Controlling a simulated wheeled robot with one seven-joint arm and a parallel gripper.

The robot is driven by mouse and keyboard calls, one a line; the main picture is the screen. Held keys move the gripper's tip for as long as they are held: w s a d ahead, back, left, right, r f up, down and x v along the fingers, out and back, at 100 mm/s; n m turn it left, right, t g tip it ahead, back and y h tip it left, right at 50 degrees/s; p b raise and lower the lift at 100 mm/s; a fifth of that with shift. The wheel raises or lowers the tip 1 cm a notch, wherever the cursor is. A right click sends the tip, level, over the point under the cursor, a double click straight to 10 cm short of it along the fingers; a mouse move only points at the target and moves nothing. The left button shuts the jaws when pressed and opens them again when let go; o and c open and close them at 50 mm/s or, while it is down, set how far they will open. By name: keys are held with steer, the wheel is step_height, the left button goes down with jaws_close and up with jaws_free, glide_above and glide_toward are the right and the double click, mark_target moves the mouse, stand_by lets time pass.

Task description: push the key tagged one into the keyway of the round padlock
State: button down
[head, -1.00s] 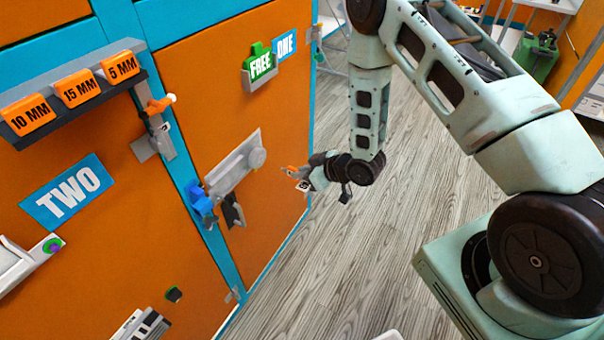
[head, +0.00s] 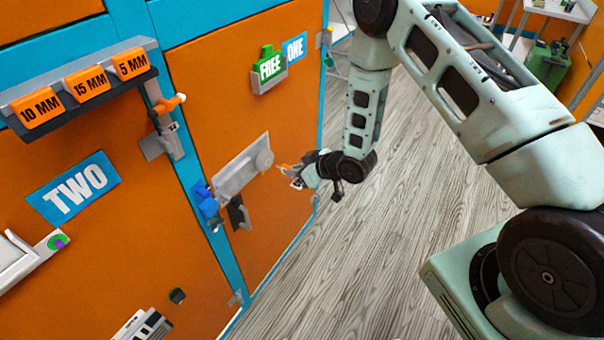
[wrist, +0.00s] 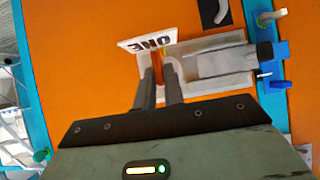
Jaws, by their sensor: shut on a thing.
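My gripper (wrist: 159,98) is shut on an orange key (wrist: 157,68) whose white tag reads ONE (wrist: 147,42), upside down in the wrist view. In the head view my gripper (head: 292,172) is in front of the orange door, with the orange key (head: 284,168) pointing left. A grey round body, which looks like the round padlock (head: 264,160), sits at the right end of a grey plate on that door. The key's tip is very close to it; I cannot tell if they touch. In the wrist view the round padlock (wrist: 174,69) is partly behind a finger, and its keyway is hidden.
The grey plate (head: 235,176) ends at a blue latch piece (head: 204,200) on the left, with a dark hook (head: 239,214) below. A green FREE tag (head: 269,66) and blue ONE sign (head: 295,50) are higher up.

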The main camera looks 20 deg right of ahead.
mark_target(285, 164)
steer(key=shift+w+a+b, duration=0.25)
steer(key=shift+w+a, duration=0.35)
steer(key=shift+w, duration=0.2)
steer(key=shift+w+a+b, duration=0.25)
steer(key=shift+w+a, duration=0.3)
steer(key=shift+w, duration=0.25)
steer(key=shift+w+a, duration=0.1)
steer(key=shift+w, duration=0.05)
steer(key=c, duration=1.4)
jaws_free()
steer(key=b+v, duration=0.2)
steer(key=v, duration=1.5)
steer(key=s+a+r+g+h, duration=0.4)
steer(key=s+a+r, duration=0.4)
steer(key=a, duration=0.1)
steer(key=s+a+r+g+h, duration=0.1)
steer(key=s+a+r+g, duration=0.1)
steer(key=s, duration=0.7)
steer(key=s+a+r+g+h, duration=0.1)
steer(key=s+a+r+g, duration=0.1)
steer(key=s, duration=0.7)
steer(key=shift+r+g, duration=0.5)
steer(key=shift+r, duration=0.45)
